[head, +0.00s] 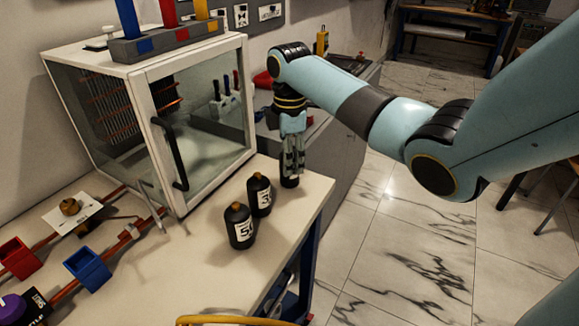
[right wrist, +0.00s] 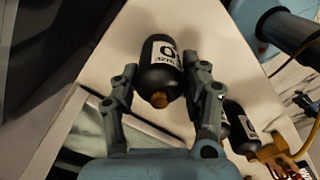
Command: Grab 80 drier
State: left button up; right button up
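Three black bottles stand along the right edge of the white bench in the head view: a front bottle (head: 239,228), a middle bottle (head: 259,196) and a far bottle (head: 290,181). The front label appears to begin with 5; I cannot read the others fully. My right gripper (head: 291,172) points down over the far bottle and hides most of it. In the right wrist view, this bottle (right wrist: 160,68), with a brass cap and partly readable label, lies between the spread fingers of the gripper (right wrist: 166,82). Whether a finger touches it is unclear. My left gripper is out of view.
A glass-doored cabinet (head: 208,105) with a black handle stands left of the bottles. A red block (head: 17,258) and a blue block (head: 87,268) sit at the left on rails. Another bottle (right wrist: 240,130) is close beside the right finger. Floor lies right of the bench.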

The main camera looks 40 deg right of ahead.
jog(key=c, duration=0.8)
jog(key=shift+r, duration=0.1)
